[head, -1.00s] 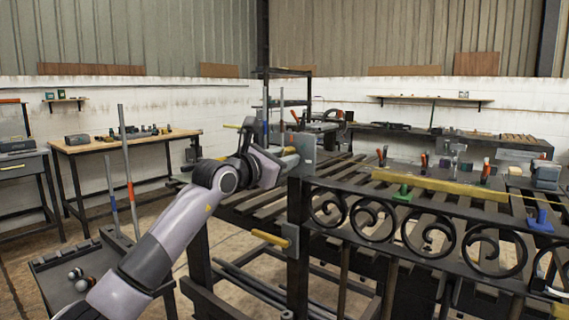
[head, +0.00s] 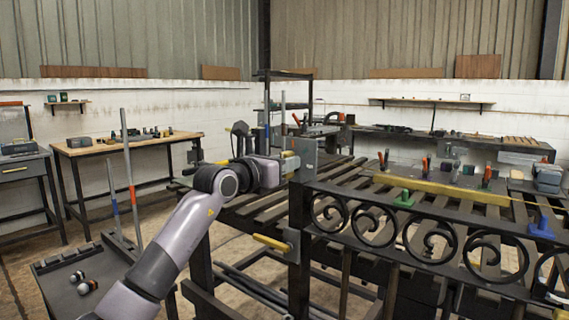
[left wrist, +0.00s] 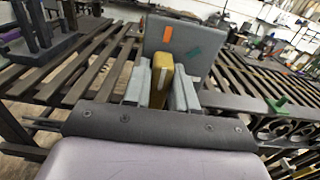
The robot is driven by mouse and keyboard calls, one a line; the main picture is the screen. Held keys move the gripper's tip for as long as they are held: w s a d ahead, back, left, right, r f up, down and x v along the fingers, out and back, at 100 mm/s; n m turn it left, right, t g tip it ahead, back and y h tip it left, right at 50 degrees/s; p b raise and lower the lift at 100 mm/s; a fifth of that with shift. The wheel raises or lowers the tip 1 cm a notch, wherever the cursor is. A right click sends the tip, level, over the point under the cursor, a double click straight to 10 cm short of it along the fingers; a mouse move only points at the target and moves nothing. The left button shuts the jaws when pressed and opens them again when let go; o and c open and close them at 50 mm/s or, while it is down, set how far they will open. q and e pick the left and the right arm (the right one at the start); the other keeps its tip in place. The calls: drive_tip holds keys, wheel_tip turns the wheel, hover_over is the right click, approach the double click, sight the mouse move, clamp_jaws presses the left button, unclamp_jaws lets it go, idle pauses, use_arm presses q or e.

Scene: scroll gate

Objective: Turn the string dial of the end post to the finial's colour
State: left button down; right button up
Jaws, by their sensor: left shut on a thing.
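The end post (head: 298,215) is the dark upright at the left end of the scroll gate. Near its top is a grey plate (head: 306,160). The left wrist view shows this plate (left wrist: 190,42) with an orange mark and a teal mark on its face. A yellow lever (left wrist: 161,82) stands before the plate, between the fingers of my left gripper (left wrist: 162,88), which is shut on it. In the head view my left gripper (head: 285,166) is beside the post's top. I cannot make out a finial. My right gripper is not in view.
A second yellow handle (head: 271,242) on a grey plate sticks out lower on the post. Scroll panels (head: 430,236) run right. A slatted table with clamps (head: 404,198) and a yellow bar (head: 445,190) lies behind. A dark stand (head: 75,280) with balls and rods is at left.

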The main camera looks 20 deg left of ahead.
use_arm(q)
drive_tip(key=shift+f, duration=0.1)
drive_tip(key=c, duration=1)
unclamp_jaws()
drive_tip(key=shift+s, duration=0.1)
drive_tip(key=b+v, duration=0.1)
drive_tip(key=v, duration=0.6)
